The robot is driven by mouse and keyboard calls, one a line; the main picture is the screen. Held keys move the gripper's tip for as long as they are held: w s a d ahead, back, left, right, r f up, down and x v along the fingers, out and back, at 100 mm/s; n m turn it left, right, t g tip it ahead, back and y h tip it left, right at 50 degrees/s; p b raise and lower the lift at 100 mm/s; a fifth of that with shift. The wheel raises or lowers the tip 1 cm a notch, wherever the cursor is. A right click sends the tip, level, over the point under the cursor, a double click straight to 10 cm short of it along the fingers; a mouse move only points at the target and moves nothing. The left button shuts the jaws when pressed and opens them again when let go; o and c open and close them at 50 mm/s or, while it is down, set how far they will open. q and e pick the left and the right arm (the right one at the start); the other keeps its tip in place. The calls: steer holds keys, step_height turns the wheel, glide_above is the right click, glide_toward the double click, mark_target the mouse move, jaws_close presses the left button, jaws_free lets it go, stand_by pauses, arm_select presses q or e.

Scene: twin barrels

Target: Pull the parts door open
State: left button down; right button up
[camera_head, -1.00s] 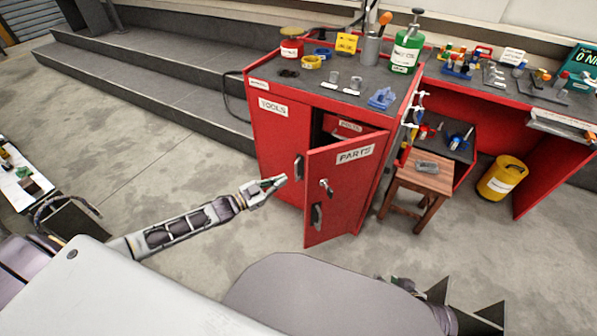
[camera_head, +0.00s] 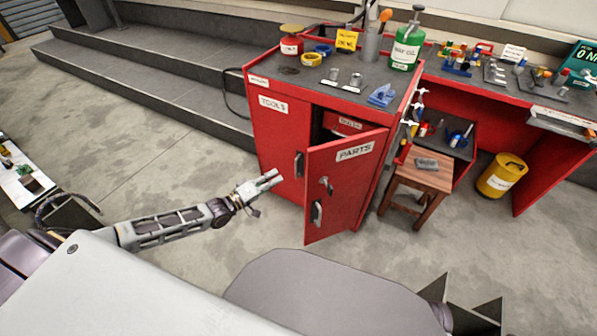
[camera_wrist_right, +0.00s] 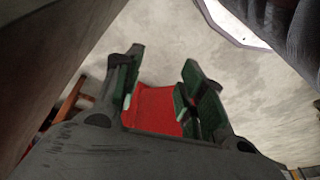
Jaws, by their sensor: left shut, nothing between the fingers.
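The red parts door (camera_head: 338,200), labelled PARTS, stands partly open on the red cabinet, with a dark gap above it. It carries a dark handle (camera_head: 316,213) and a key in a lock (camera_head: 327,186). My left gripper (camera_head: 274,178) is shut and empty, in front of the tools door and left of the parts door's free edge, apart from the handle. My right gripper (camera_wrist_right: 163,95) shows in the right wrist view with its green-padded fingers spread. A red surface, perhaps the door, lies beyond them; I cannot tell how far. The head view hides this gripper.
The closed tools door (camera_head: 278,150) is left of the parts door. Bottles, cups and tape crowd the cabinet top (camera_head: 300,75). A wooden stool (camera_head: 422,178) and a yellow can (camera_head: 502,176) stand to the right.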

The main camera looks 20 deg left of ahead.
arm_select(q)
steer(key=shift+a+n, duration=0.1)
steer(key=shift+n, duration=2.4)
arm_select(e)
steer(key=shift+s+d+f, duration=0.1)
steer(key=shift+s+d, duration=0.1)
steer(key=shift+s, duration=0.4)
arm_select(q)
steer(key=shift+w, duration=0.2)
steer(key=shift+b+x, duration=1.35)
steer(key=shift+x, duration=3.5)
steer(key=shift+s+d, duration=1.35)
steer(key=shift+s, duration=0.1)
arm_select(e)
steer(key=shift+w+a+r, duration=0.2)
steer(key=shift+w+r, duration=0.05)
steer(key=shift+r, duration=0.6)
steer(key=shift+w+a+r, duration=0.15)
steer(key=shift+w+r, duration=0.05)
steer(key=shift+r, duration=0.65)
steer(key=shift+s, duration=0.4)
